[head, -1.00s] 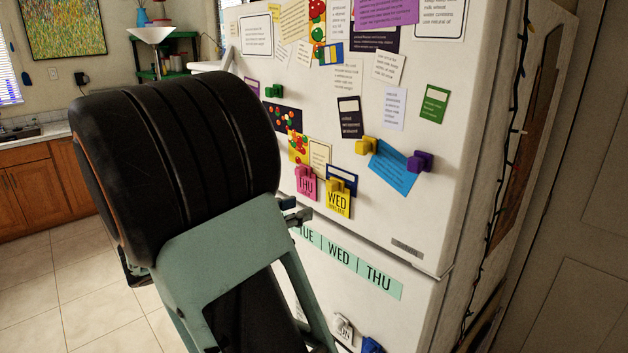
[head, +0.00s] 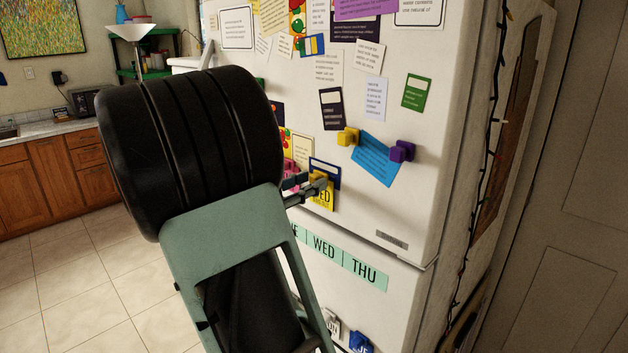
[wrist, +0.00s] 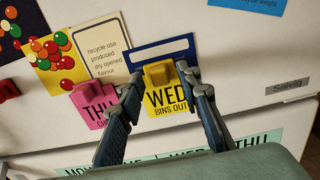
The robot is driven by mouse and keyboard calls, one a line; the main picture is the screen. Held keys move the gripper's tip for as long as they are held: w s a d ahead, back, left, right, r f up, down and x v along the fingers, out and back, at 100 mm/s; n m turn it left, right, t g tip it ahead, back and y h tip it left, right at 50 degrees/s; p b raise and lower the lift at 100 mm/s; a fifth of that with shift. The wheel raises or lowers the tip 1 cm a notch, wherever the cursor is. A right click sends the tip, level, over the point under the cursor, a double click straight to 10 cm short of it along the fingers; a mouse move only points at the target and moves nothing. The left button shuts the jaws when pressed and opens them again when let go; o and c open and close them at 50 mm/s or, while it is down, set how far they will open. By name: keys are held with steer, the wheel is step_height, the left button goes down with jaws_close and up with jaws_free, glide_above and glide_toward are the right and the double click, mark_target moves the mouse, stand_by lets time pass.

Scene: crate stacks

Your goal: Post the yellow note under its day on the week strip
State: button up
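The yellow note (wrist: 168,101) reads WED BINS OUT and hangs on the upper fridge door under a yellow magnet (wrist: 158,74). In the head view the note (head: 322,199) is partly covered by my fingers. My gripper (wrist: 160,85) is open, one finger on each side of the yellow magnet and note; I cannot tell if they touch. In the head view my gripper (head: 308,186) is at the door. The green week strip (head: 345,263) is on the lower door, showing WED and THU clearly; my arm hides its left part. It also shows in the wrist view (wrist: 262,143), partly behind my fingers.
A pink THU note (wrist: 96,112) hangs close left of my left finger. A blue-framed card (wrist: 178,50) is behind the yellow note. The door around the nameplate (wrist: 288,87) is clear.

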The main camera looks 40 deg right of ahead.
steer(key=shift+d, duration=0.25)
steer(key=c, duration=0.9)
steer(key=shift+o, duration=0.2)
steer(key=shift+a, duration=0.1)
steer(key=shift+s+a+p, duration=0.15)
steer(key=shift+a+p, duration=0.4)
steer(key=shift+a, duration=1.9)
